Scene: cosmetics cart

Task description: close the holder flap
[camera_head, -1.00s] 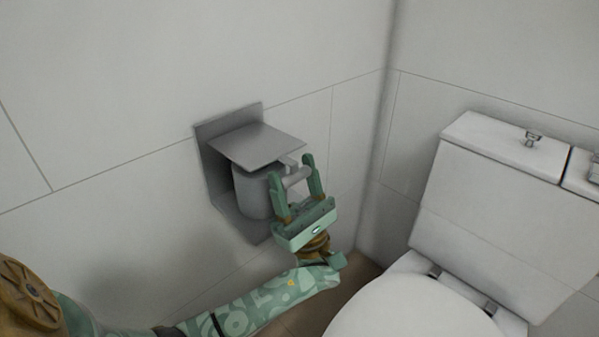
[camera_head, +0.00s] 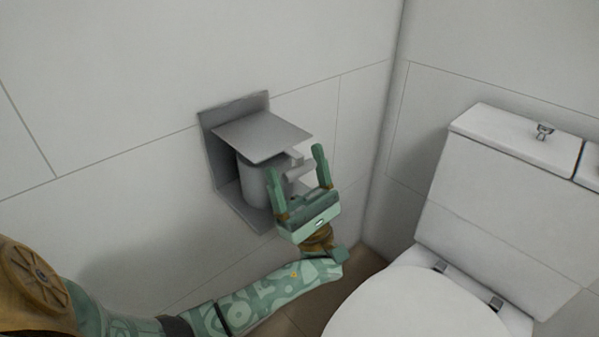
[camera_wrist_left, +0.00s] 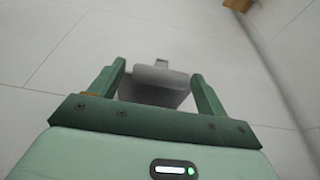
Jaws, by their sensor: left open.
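A grey metal paper holder (camera_head: 207,125) is fixed to the tiled wall. Its flat flap (camera_head: 262,137) stands out from the wall above a grey roll (camera_head: 257,184). My left gripper (camera_head: 296,160) is open in front of the roll's right part, below the flap's front right corner. A grey bar end (camera_head: 298,171) shows between its fingers in the head view; I cannot tell whether they touch it. In the left wrist view the open fingers (camera_wrist_left: 157,80) frame a grey rounded part of the holder (camera_wrist_left: 158,76). My right gripper is not in view.
A white toilet (camera_head: 420,300) with its cistern (camera_head: 500,185) stands to the right of my left gripper. The wall corner (camera_head: 385,130) lies between holder and toilet. The wall left of the holder is bare.

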